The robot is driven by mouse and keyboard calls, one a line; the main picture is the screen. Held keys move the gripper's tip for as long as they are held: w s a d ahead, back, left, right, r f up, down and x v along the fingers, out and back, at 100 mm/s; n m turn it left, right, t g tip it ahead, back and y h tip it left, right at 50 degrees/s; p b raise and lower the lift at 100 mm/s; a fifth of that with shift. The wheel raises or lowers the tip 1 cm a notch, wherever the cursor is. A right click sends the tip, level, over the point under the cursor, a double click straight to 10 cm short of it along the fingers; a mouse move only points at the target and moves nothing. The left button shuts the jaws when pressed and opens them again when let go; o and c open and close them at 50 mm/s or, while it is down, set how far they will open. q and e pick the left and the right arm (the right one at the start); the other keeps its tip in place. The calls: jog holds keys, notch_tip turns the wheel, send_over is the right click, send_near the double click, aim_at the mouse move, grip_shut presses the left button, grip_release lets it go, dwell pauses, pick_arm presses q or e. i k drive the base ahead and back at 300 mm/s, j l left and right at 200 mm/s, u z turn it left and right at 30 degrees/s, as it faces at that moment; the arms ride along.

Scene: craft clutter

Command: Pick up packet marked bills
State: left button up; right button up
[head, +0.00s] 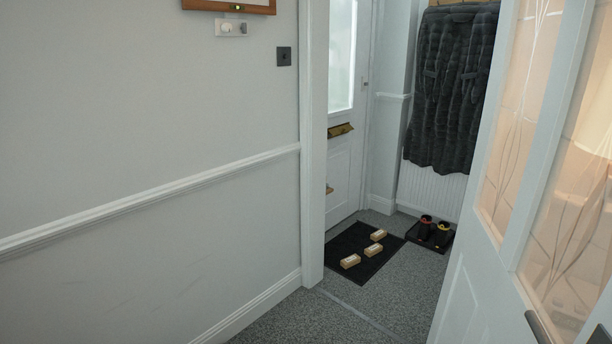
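Three small tan packets lie on a dark doormat on the floor beyond the doorway: a near one (350,261), a middle one (373,250) and a far one (378,235). Each has a pale label on top. The writing is too small to read, so I cannot tell which is marked bills. The doormat (338,249) lies in front of a white door with a brass letter slot. Neither of my grippers shows in the head view.
A half-glazed white door (470,292) stands open on the right, and a white wall (150,120) fills the left. Grey carpet (385,296) runs clear between them. Dark shoes (442,232) stand on a tray (413,235) beyond the mat, near a radiator (432,190) and a hanging dark coat (452,90).

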aim_at(354, 259)
jog(key=i+u, duration=0.3)
jog(key=i, duration=1.05)
jog(key=i+l+z, duration=0.1)
jog(key=i+z, duration=0.35)
jog(key=i+j+z, duration=0.1)
jog(key=i+z, duration=0.35)
jog(key=i+l, duration=0.2)
jog(key=i, duration=0.2)
jog(key=i+l, duration=0.25)
jog(key=i, duration=0.15)
jog(key=i+l, duration=0.2)
jog(key=i, duration=0.2)
jog(key=i+l+u, duration=0.15)
jog(key=i+l, duration=0.15)
